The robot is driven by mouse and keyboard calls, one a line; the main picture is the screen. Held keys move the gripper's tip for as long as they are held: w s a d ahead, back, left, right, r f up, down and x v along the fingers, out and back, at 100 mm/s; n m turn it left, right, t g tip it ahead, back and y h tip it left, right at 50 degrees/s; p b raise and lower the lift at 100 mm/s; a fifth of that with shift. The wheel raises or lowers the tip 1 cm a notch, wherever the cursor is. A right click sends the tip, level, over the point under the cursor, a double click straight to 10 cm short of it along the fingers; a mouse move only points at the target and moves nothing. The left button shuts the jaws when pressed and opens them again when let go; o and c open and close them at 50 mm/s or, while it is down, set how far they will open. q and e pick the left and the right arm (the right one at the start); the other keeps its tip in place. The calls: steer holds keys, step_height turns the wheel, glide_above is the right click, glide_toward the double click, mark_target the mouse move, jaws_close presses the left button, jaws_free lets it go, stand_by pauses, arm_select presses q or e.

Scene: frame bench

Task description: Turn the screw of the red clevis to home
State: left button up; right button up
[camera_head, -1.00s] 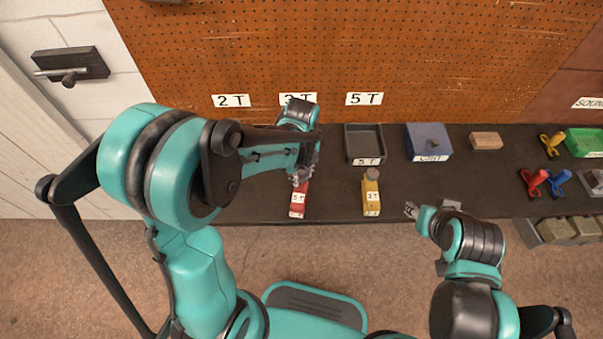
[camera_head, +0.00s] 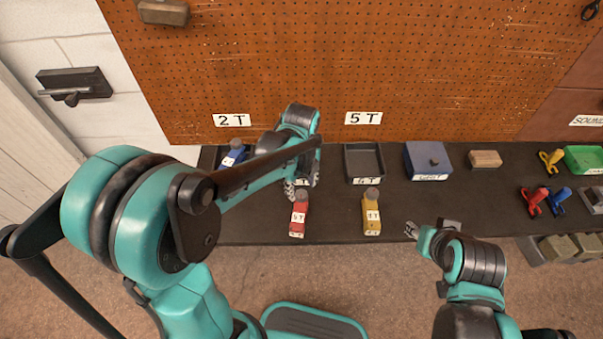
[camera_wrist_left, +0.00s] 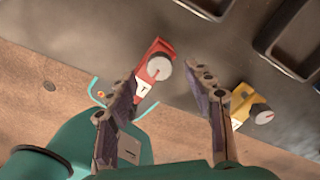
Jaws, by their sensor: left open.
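The red clevis (camera_head: 299,217) stands on the dark bench in the head view, with a white label on its front. Its grey round screw head (camera_wrist_left: 159,68) shows on top in the left wrist view, where the red body (camera_wrist_left: 150,57) lies between and beyond my fingers. My left gripper (camera_wrist_left: 164,84) is open and empty. In the head view the left gripper (camera_head: 300,187) is just behind the clevis, partly covered by my arm. No contact with the screw shows. My right gripper (camera_head: 412,231) is at the bench's front edge, too small to read its jaws.
A yellow clevis (camera_head: 371,215) stands right of the red one, and a blue clevis (camera_head: 233,154) at the left. A dark tray (camera_head: 346,165) and a blue-grey box (camera_head: 428,147) stand behind. The pegboard (camera_head: 330,70) closes off the back.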

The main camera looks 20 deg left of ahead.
mark_target(301, 194)
arm_select(q)
step_height(301, 194, up, 8)
steer(key=shift+f, duration=0.15)
stand_by(0.3)
